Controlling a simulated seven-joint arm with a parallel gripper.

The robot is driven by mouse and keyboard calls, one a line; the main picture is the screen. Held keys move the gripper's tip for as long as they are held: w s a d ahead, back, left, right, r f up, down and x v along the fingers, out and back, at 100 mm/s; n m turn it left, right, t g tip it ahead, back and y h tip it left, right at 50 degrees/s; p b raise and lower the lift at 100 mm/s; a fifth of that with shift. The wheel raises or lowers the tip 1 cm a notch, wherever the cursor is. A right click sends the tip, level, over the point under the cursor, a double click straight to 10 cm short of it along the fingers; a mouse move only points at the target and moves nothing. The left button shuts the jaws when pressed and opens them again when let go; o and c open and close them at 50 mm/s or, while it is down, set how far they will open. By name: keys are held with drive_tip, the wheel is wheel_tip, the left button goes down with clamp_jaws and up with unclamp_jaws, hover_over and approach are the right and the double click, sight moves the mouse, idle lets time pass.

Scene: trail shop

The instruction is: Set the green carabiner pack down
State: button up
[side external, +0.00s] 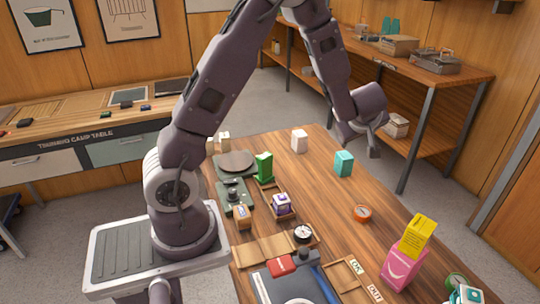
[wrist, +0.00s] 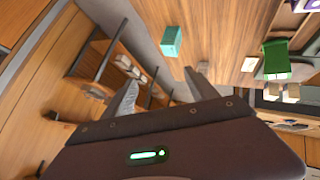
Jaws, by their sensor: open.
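A green pack (side external: 264,166), which I take to be the carabiner pack, stands upright on the wooden table (side external: 325,205), at the far end of a small wooden tray (side external: 270,186). The pack also shows at the right of the wrist view (wrist: 276,62). My gripper (side external: 374,148) is open and empty, above the table's far right side and well apart from the pack. In the wrist view its two fingers (wrist: 160,82) are spread with nothing between them. A teal box (side external: 344,163) stands nearer to my gripper and shows in the wrist view (wrist: 172,41).
A white box (side external: 299,140) stands between the green pack and the teal box. The table's middle right is mostly clear. Shelving (side external: 440,78) stands behind.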

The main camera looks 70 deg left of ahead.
drive_tip(key=s+d+r+m+t+h, duration=0.4)
drive_tip(key=d+r+m+h, duration=0.35)
drive_tip(key=d+r, duration=0.7)
drive_tip(key=s+d+m+g+h, duration=0.1)
drive_tip(key=s+d+m, duration=0.25)
drive_tip(key=s, duration=0.45)
drive_tip(key=s+d+m+g+h, duration=0.15)
drive_tip(key=s+m, duration=0.25)
drive_tip(key=s, duration=0.5)
drive_tip(key=s+a+f+m+y, duration=0.1)
drive_tip(key=s, duration=0.4)
drive_tip(key=s+a+f+m+g+y, duration=0.1)
drive_tip(key=s+a+y, duration=0.1)
drive_tip(key=s, duration=0.3)
drive_tip(key=shift+s+a+f, duration=0.25)
drive_tip(key=shift+s+f, duration=0.05)
drive_tip(key=shift+f, duration=0.05)
drive_tip(key=shift+g, duration=0.25)
